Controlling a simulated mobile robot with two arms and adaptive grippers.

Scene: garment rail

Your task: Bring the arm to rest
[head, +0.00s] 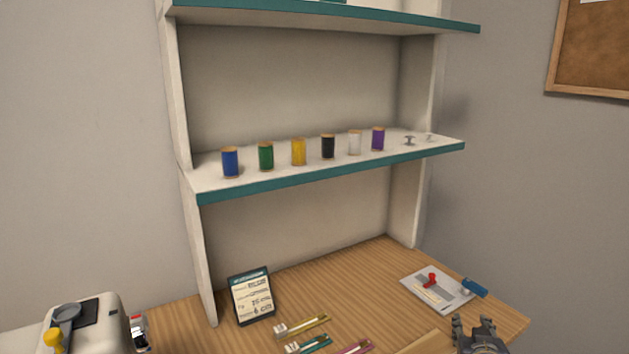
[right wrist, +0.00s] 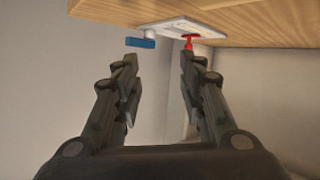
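My right gripper (head: 474,324) shows at the bottom right of the head view, by the front right part of the wooden table (head: 345,268). In the right wrist view its two dark fingers (right wrist: 159,72) stand wide apart with nothing between them. Beyond the fingertips in that view are the white tray (right wrist: 178,27), its blue part (right wrist: 140,43) and a red piece (right wrist: 189,42). My left gripper is not in view.
A shelf (head: 330,175) holds several thread spools (head: 298,151) and small metal pieces (head: 409,140). The tray (head: 427,294), a label card (head: 252,296), zippers (head: 307,325) and a white machine (head: 95,325) are on the table. Wood between card and tray is clear.

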